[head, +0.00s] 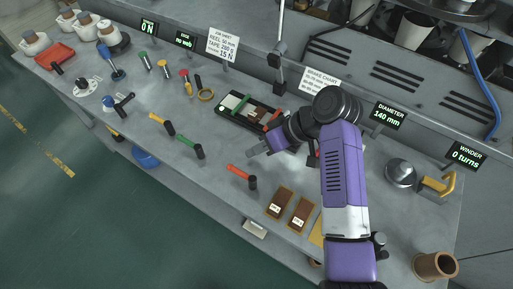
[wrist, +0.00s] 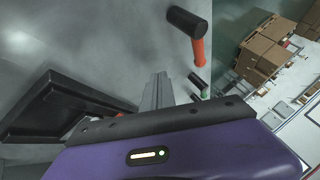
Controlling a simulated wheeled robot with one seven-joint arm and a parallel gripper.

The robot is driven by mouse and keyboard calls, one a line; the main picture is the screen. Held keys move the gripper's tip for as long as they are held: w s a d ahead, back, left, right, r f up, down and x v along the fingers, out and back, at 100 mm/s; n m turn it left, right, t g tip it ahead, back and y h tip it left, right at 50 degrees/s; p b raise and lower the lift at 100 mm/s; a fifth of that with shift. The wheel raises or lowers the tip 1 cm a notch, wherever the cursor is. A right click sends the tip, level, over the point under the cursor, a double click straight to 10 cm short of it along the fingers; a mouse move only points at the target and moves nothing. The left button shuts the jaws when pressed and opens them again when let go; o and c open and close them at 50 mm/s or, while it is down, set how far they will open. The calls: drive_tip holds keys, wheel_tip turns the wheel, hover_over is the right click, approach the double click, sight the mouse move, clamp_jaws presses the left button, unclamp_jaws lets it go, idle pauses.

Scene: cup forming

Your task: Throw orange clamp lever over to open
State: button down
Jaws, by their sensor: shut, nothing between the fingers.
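The orange clamp lever (head: 239,171) lies near the front edge of the bench, with a black cylindrical knob at its right end. In the wrist view the orange lever (wrist: 198,50) shows at upper right, its black knob nearest the top. My gripper (head: 254,152) is above the bench, behind and slightly right of the lever, apart from it. In the wrist view my gripper (wrist: 160,82) has its fingers together with nothing between them. I cannot tell the clamp's mechanism from these views.
A green lever (head: 185,141) and a yellow lever (head: 157,118) stand to the left along the same edge. A black tray (head: 222,121) lies behind my gripper. Brown sample pads (head: 279,201) lie to the right. Bare bench surrounds the orange lever.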

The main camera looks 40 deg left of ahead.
drive_tip(key=w+d+r+b, duration=0.1)
drive_tip(key=w+d+r, duration=0.2)
drive_tip(key=w+r, duration=0.2)
wheel_tip(320, 180, up, 3)
drive_tip(key=shift+w+f+b, duration=0.2)
drive_tip(key=shift+w+b, duration=0.1)
drive_tip(key=shift+d, duration=0.1)
